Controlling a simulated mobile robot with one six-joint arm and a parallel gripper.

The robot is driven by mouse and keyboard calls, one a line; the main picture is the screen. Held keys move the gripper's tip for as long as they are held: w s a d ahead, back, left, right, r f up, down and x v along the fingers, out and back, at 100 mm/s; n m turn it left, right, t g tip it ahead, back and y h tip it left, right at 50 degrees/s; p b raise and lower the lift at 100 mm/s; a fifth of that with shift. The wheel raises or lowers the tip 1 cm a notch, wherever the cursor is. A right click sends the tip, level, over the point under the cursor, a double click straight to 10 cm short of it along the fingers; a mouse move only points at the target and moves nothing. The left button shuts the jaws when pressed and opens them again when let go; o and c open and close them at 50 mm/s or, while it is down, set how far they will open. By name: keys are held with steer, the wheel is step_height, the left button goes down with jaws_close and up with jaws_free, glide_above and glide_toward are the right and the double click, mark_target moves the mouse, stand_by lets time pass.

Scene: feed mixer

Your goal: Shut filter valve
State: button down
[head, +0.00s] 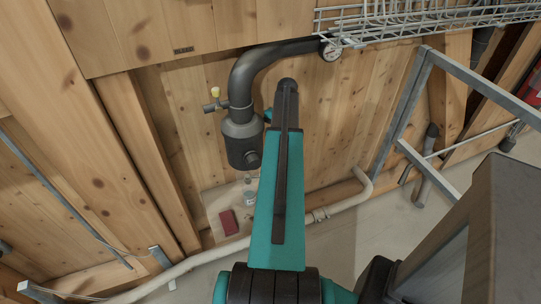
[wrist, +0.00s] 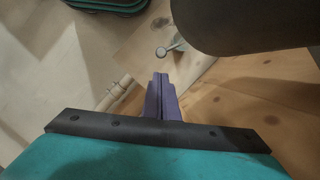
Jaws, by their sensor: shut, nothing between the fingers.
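The filter is a dark grey canister (head: 242,145) under a bent dark pipe (head: 247,72) on the wood wall in the head view. A small valve (head: 215,106) with a yellow-tipped handle (head: 215,92) sticks out to the left from the pipe just above the canister. In the wrist view a large dark rounded body, probably the canister (wrist: 240,22), fills the upper right; the valve is not visible there. My gripper (wrist: 161,78) shows purple fingers closed together, empty and apart from that body. In the head view my teal arm hides the gripper, right of the canister.
A pale board (head: 211,203) below the canister carries a dark red item (head: 228,222) and a small jar (head: 250,198). A pale pipe (head: 345,203) runs along the lower wall. A wire rack (head: 420,22) and gauge (head: 331,50) sit upper right; a metal frame (head: 402,110) stands right.

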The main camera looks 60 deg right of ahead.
steer(key=b+x, duration=0.6)
steer(key=x, duration=0.3)
stand_by(0.4)
